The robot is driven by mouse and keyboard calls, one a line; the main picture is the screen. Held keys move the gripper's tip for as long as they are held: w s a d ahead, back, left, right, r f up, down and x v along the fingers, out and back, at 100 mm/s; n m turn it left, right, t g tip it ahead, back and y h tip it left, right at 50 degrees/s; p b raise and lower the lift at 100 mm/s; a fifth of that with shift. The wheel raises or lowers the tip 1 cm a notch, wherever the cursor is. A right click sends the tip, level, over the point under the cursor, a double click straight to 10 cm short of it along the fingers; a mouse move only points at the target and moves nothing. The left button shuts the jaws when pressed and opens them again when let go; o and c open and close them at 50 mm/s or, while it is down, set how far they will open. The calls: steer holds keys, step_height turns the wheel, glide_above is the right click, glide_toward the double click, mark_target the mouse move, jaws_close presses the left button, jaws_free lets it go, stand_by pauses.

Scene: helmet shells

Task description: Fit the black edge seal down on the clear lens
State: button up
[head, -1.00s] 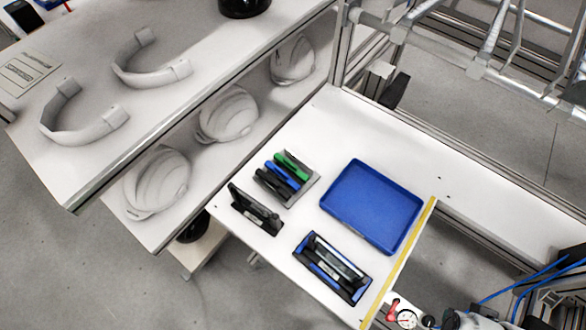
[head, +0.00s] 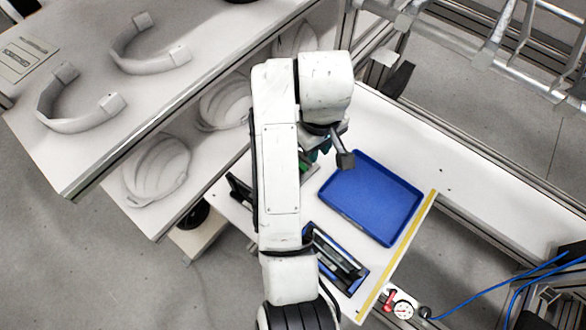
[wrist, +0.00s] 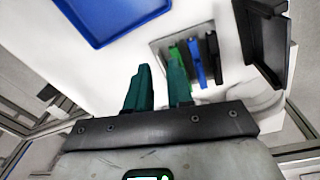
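A small rack (wrist: 158,46) holds upright strips side by side: a green one (wrist: 175,53), a blue one (wrist: 194,62) and black ones (wrist: 212,45). I cannot tell which black strip is the edge seal. A blue and black fixture (head: 338,258) on the bench carries a dark, partly glossy bar; I cannot tell whether this is the clear lens. My gripper (wrist: 160,66) has teal fingers, apart and with nothing between them. It hangs above the bench near the rack. In the head view my arm hides most of the rack and part of the fixture.
A blue tray (head: 371,197) lies empty on the white bench. A black stand (wrist: 266,42) is beside the rack. A shelf at left holds pale helmet shells (head: 157,170) and curved bands (head: 84,108). A yellow strip (head: 397,257) marks the bench edge.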

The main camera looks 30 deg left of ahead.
steer(key=s+a+r+n+g, duration=0.1)
steer(key=s+a+r+n, duration=0.2)
steer(key=s+a, duration=0.35)
steer(key=f+b, duration=0.1)
steer(key=a+f+b, duration=0.1)
steer(key=f, duration=0.1)
steer(key=w+a+f+b, duration=0.1)
steer(key=f, duration=0.1)
steer(key=shift+a+f+b, duration=0.1)
steer(key=shift+f+b, duration=0.05)
steer(key=shift+b, duration=0.15)
steer(key=shift+s+f+p, duration=0.2)
steer(key=shift+f+p, duration=0.3)
steer(key=shift+f, duration=2.25)
jaws_close()
